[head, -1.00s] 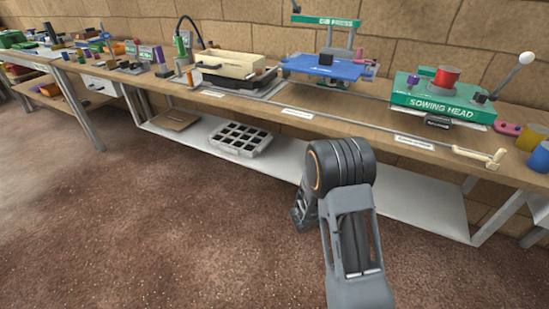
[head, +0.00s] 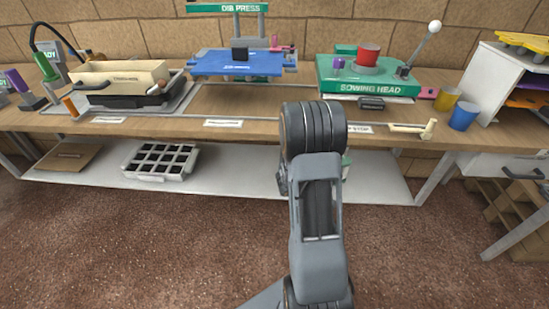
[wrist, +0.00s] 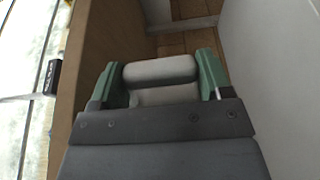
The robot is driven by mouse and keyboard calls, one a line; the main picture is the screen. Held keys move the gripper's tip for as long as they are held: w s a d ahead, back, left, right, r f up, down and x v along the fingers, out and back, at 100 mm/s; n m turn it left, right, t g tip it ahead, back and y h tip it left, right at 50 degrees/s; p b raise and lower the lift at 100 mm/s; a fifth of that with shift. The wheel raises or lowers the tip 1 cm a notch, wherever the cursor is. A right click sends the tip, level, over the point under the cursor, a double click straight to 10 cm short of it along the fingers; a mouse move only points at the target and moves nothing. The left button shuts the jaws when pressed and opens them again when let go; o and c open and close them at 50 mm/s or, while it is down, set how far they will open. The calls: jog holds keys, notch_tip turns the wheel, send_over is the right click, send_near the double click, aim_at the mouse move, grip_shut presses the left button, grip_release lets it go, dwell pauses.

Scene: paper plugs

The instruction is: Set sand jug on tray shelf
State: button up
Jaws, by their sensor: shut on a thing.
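In the wrist view my gripper (wrist: 158,84) has its green fingers closed on the two sides of a pale grey, rounded thing (wrist: 160,69), which I take to be the sand jug. Only part of it shows, so I cannot tell its full shape. In the head view my arm hides the jug and most of the gripper; a bit of green finger (head: 346,166) shows beside the arm. The tray shelf, a long white board (head: 235,175) low under the bench, carries a black-celled seed tray (head: 160,160) on its left part. My gripper is near the shelf's right part.
A brown flat board (head: 68,157) lies at the shelf's left end. The bench top (head: 265,104) overhangs the shelf, with a blue dib press (head: 238,65) and green sowing head (head: 370,78) on it. The shelf between seed tray and arm looks clear.

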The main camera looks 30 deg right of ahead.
jog(key=d+f+b, duration=0.1)
jog(key=d+f, duration=0.2)
jog(key=d, duration=0.1)
jog(key=s+d+f+b, duration=0.1)
jog(key=d+f+b, duration=0.1)
jog(key=d, duration=0.3)
jog(key=s+d+f+b, duration=0.1)
jog(key=d+f, duration=0.3)
jog(key=f, duration=0.1)
jog(key=shift+d+b, duration=0.2)
jog(key=shift+b, duration=0.1)
jog(key=shift+d+f+b, duration=0.1)
jog(key=shift+f+b, duration=0.6)
jog(key=shift+f, duration=0.8)
jog(key=shift+f, duration=0.1)
jog(key=shift+f, duration=0.1)
jog(key=o, duration=0.9)
jog(key=shift+o, duration=0.2)
